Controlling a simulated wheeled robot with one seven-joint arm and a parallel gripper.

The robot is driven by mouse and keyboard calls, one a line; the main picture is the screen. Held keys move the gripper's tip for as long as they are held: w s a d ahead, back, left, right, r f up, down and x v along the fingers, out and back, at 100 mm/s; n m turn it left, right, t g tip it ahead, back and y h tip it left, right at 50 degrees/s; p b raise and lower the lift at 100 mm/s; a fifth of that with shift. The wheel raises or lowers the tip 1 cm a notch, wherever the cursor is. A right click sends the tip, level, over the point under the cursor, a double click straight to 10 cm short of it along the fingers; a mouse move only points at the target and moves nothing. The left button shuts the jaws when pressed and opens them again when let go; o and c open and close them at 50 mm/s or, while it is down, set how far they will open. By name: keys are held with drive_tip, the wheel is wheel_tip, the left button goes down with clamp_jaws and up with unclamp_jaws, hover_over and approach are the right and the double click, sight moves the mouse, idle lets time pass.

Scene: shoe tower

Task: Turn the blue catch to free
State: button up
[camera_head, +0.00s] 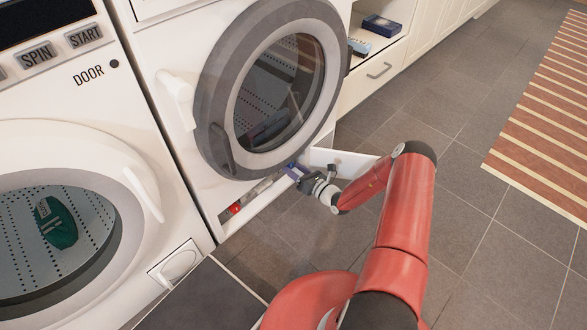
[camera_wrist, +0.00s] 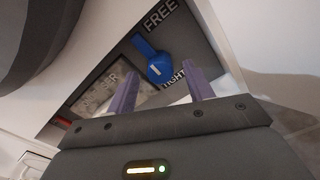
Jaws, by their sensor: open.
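The blue catch (camera_wrist: 155,62) shows in the wrist view on a dark panel, between the word FREE above it and the word TIGHT below right. My gripper (camera_wrist: 159,67) is open, with one purple finger on each side of the catch in the picture. Whether the fingers touch it is unclear. In the head view my gripper (camera_head: 294,171) is at the low panel under the round door, and the catch is hidden or too small to make out.
The panel also carries a plate with partly hidden lettering (camera_wrist: 98,92) and a red part (camera_head: 236,208). An open white flap (camera_head: 345,164) is beside my gripper. The grey-rimmed round door (camera_head: 215,95) is just above.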

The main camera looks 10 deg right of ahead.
drive_tip(key=v, duration=0.6)
drive_tip(key=shift+s+d+p, duration=0.2)
drive_tip(key=shift+s+p, duration=0.1)
drive_tip(key=shift+p, duration=0.1)
